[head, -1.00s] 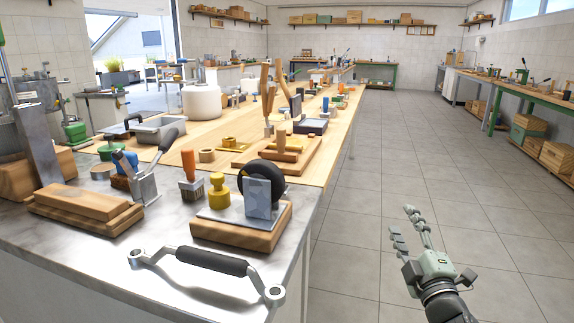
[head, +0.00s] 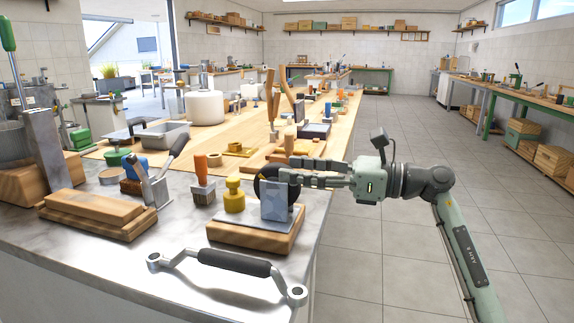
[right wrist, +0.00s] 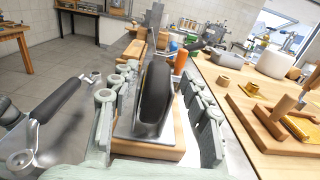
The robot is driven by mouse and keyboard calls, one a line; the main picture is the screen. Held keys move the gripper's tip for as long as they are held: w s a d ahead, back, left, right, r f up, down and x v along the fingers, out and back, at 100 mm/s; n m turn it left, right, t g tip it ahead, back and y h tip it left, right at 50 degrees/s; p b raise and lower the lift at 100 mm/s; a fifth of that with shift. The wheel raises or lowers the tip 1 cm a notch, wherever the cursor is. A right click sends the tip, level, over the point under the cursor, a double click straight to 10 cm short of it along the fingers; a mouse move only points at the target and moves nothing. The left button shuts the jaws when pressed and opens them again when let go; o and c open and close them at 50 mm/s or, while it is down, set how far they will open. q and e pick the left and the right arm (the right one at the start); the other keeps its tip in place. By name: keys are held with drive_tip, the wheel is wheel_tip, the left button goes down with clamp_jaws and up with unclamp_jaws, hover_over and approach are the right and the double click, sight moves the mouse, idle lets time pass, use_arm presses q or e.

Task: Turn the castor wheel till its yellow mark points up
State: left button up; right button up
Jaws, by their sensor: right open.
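The black castor wheel (head: 262,187) stands in a grey metal bracket (head: 277,200) on a wooden block (head: 254,236) at the bench's front right corner. The bracket hides part of the wheel in the head view. My right gripper (head: 284,170) reaches in from the right, open, with its fingertips at the wheel's upper part. In the right wrist view the wheel (right wrist: 156,95) stands upright between the two spread fingers; I cannot tell whether either touches it. My left gripper is out of view.
A yellow knob (head: 234,195) and an orange-handled brush (head: 202,180) stand left of the wheel. A black-gripped metal handle (head: 232,262) lies in front. Wooden boards (head: 95,208) and a lever clamp (head: 155,185) are farther left.

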drive_tip(key=shift+x, duration=1.2)
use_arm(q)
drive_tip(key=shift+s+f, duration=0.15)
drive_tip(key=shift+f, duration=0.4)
use_arm(e)
clamp_jaws()
drive_tip(key=shift+f, duration=0.15)
drive_tip(key=y+b, duration=0.1)
drive_tip(key=b, duration=0.2)
drive_tip(key=shift+d+b, duration=0.25)
drive_tip(key=shift+b, duration=0.1)
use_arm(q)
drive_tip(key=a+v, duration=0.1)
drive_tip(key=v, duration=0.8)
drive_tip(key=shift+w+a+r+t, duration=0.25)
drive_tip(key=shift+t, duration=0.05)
